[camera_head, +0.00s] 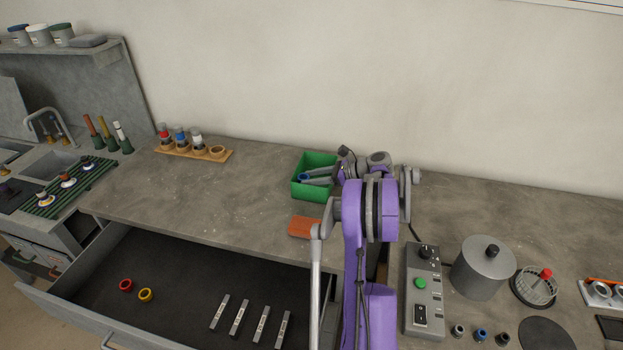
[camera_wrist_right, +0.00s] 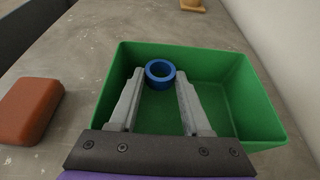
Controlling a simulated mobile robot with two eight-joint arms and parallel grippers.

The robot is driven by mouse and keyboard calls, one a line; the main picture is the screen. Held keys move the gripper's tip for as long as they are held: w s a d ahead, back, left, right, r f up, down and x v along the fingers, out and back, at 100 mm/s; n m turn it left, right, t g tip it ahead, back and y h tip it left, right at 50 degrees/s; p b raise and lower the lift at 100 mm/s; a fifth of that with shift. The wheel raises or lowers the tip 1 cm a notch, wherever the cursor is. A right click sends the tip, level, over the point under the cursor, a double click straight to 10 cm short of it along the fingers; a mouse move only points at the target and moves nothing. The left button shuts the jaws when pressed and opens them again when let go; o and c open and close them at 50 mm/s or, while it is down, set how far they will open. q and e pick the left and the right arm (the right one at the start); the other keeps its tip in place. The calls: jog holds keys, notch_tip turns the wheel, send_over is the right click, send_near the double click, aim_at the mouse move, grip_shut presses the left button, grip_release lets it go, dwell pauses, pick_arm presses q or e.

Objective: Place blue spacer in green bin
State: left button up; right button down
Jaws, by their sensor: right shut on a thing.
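The blue spacer (camera_wrist_right: 160,74) is a short ring held between the fingertips of my right gripper (camera_wrist_right: 158,78). In the wrist view it appears over the inside of the green bin (camera_wrist_right: 265,100), below or near rim height; I cannot tell whether it touches the floor. In the head view the green bin (camera_head: 310,191) stands open on the counter. My right gripper (camera_head: 311,176) reaches in from the right over its rim, with a bit of the blue spacer (camera_head: 304,177) showing at the tips. My left gripper does not show.
A red-brown block (camera_head: 303,227) lies in front of the bin. A wooden rack (camera_head: 195,152) with capped jars stands at left. The open drawer (camera_head: 180,285) holds a red ring, a yellow ring and several metal bars. A control box (camera_head: 423,290) is at right.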

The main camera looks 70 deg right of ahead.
jog(key=shift+a+f, duration=0.15)
jog(key=shift+f, duration=0.2)
jog(key=shift+c, duration=1.8)
grip_release()
jog(key=shift+a, duration=0.1)
jog(key=shift+r, duration=0.3)
jog(key=shift+r+p, duration=0.4)
jog(key=shift+p, duration=0.3)
jog(key=b+v, duration=0.1)
jog(key=v, duration=1.1)
jog(key=shift+d, duration=0.25)
